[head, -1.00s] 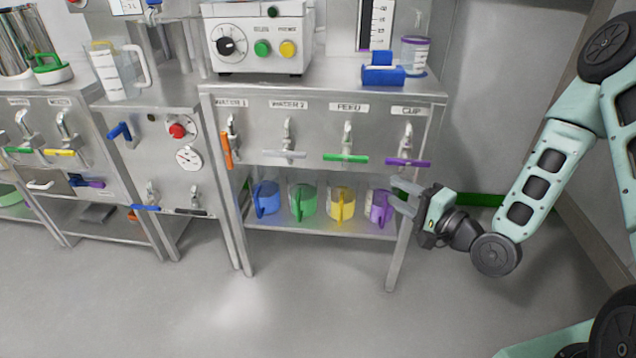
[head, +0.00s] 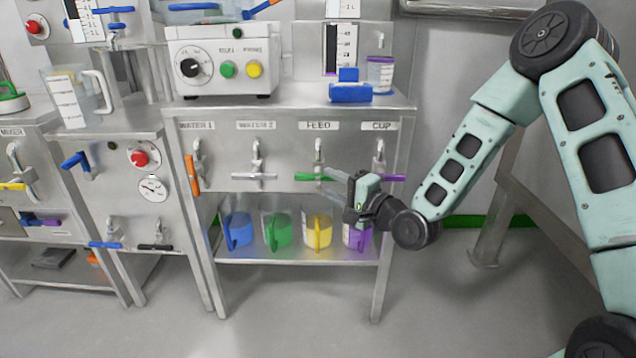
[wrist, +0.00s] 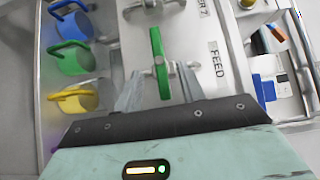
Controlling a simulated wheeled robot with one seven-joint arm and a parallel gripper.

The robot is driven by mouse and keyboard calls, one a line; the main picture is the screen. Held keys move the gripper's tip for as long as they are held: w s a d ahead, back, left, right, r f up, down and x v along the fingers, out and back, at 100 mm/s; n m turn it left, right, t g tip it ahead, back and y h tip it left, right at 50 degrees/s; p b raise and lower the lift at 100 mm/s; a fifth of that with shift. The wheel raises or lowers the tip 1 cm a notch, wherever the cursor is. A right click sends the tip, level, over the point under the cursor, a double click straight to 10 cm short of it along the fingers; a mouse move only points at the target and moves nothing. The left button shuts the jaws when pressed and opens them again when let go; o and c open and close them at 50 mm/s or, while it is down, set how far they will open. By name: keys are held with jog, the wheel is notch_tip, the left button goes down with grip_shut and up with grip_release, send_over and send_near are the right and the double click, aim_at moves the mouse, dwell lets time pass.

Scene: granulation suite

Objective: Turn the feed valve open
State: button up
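The feed valve's green handle (head: 308,177) lies level across its tap under the FEED label (head: 318,126) on the steel panel. My gripper (head: 330,184) is at the handle's right end, in front of the panel. In the wrist view the green handle (wrist: 156,52) appears between my two spread fingers (wrist: 160,92), with its near end pointing toward the gripper palm. The fingers are open and stand apart from the handle on both sides. I cannot tell how deep the handle sits between them.
The cup valve's purple handle (head: 390,178) is close on the right of my gripper. The white water 2 handle (head: 254,177) is level, and the orange water 1 handle (head: 191,173) hangs down. Coloured jugs, including a yellow one (head: 318,232), stand on the shelf below.

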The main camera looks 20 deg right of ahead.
aim_at(321, 179)
jog(key=shift+b+x, duration=0.45)
jog(key=shift+x, duration=2.25)
grip_shut()
